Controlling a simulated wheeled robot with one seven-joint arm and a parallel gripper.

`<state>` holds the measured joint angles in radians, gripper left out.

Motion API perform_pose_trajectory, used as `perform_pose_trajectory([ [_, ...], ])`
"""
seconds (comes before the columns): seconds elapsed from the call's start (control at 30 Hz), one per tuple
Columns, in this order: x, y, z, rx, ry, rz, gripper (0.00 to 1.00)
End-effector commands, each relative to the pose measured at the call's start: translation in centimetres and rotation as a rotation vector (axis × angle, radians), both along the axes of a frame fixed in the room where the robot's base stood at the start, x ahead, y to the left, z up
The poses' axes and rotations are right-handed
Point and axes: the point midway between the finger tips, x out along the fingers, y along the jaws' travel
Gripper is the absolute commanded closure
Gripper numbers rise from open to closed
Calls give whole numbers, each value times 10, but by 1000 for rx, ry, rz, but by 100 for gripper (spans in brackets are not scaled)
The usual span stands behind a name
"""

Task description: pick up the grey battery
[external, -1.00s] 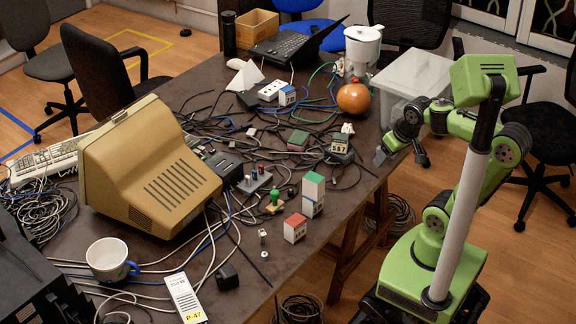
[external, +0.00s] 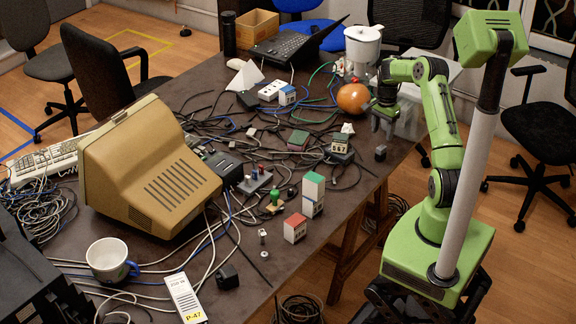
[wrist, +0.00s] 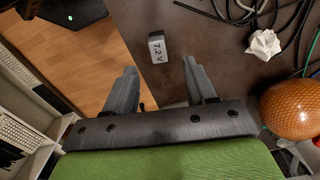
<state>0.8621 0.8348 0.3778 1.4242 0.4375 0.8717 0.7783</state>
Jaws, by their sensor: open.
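The grey battery (wrist: 157,48) is a small block marked "7.2 V" in the wrist view. It lies on the dark table near the edge, ahead of and between my fingers. In the external view it is the small dark grey block (external: 380,153) near the table's right edge. My gripper (external: 382,124) is above the table a little behind the battery, fingers pointing down. In the wrist view my gripper (wrist: 160,82) is open, its two grey fingers apart with nothing between them.
An orange ball (external: 354,97) and a clear plastic bin (external: 412,110) are close to my gripper. A crumpled white paper (wrist: 263,44) and black cables lie right of the battery. The table surface (wrist: 215,48) around the battery is mostly bare; the floor drops off to its left.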

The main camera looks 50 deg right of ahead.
Motion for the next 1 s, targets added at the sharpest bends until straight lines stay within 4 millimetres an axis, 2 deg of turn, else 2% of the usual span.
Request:
perform_pose_trajectory([
  [0.03, -1, 1, -16, 4, 3, 0, 45],
  [0.1, -1, 1, -30, 2, 3, 0, 45],
  [0.37, -2, 0, -58, 1, 2, 1, 45],
  [0.53, -3, 0, -91, 2, 2, 2, 45],
  [0.6, -3, 0, -97, 0, 0, 3, 45],
  [0.77, -3, 0, -96, -1, -1, 3, 45],
  [0.87, -3, 0, -96, -1, -1, 3, 57],
  [1.0, -3, 0, -96, -1, -1, 3, 78],
])
